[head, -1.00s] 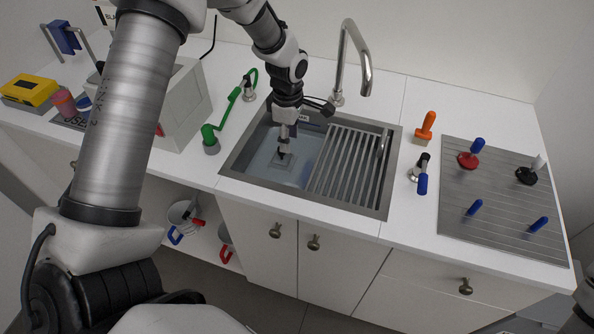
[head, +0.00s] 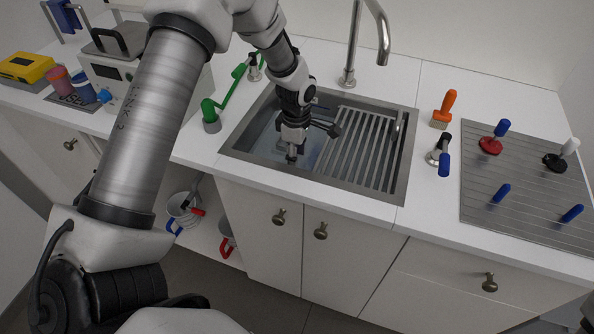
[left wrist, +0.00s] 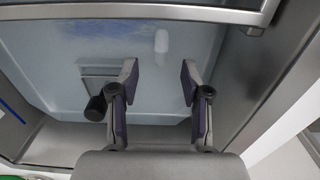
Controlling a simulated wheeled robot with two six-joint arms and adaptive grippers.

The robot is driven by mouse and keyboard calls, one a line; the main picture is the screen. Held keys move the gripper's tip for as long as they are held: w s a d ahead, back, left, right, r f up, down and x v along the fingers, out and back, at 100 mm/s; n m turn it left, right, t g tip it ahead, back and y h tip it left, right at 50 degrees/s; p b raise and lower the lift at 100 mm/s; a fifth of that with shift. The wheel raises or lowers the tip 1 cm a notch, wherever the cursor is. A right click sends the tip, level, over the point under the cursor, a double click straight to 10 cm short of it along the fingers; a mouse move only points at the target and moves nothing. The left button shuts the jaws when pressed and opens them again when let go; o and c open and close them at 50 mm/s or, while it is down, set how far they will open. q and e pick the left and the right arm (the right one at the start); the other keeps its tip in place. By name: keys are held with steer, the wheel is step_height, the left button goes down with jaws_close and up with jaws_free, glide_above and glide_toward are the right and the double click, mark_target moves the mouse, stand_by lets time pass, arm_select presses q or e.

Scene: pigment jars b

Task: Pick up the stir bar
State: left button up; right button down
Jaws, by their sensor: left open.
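The stir bar is a small white capsule (left wrist: 161,41) lying on the pale floor of the sink basin (left wrist: 60,40), seen in the left wrist view. My left gripper (left wrist: 160,80) is open, its two fingers apart with nothing between them. In that picture the stir bar lies beyond the fingertips, in line with the gap. In the head view my left gripper (head: 291,156) points down over the left basin, near the sink's front rim. The stir bar cannot be made out there. My right gripper is not in view.
The sink rim (head: 300,175) surrounds the basin. A slatted drainer (head: 355,150) covers its right half, and a tall faucet (head: 384,40) stands behind. A dark cylinder (left wrist: 96,107) is beside the left finger in the wrist view. A green-handled brush (head: 225,98) lies left of the sink.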

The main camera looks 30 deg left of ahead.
arm_select(q)
step_height(320, 180, down, 4)
steer(key=shift+d+f+p, duration=0.15)
steer(key=shift+f+p, duration=0.05)
steer(key=shift+p, duration=0.1)
steer(key=c, duration=0.8)
steer(key=shift+r, duration=0.15)
steer(key=shift+c, duration=0.2)
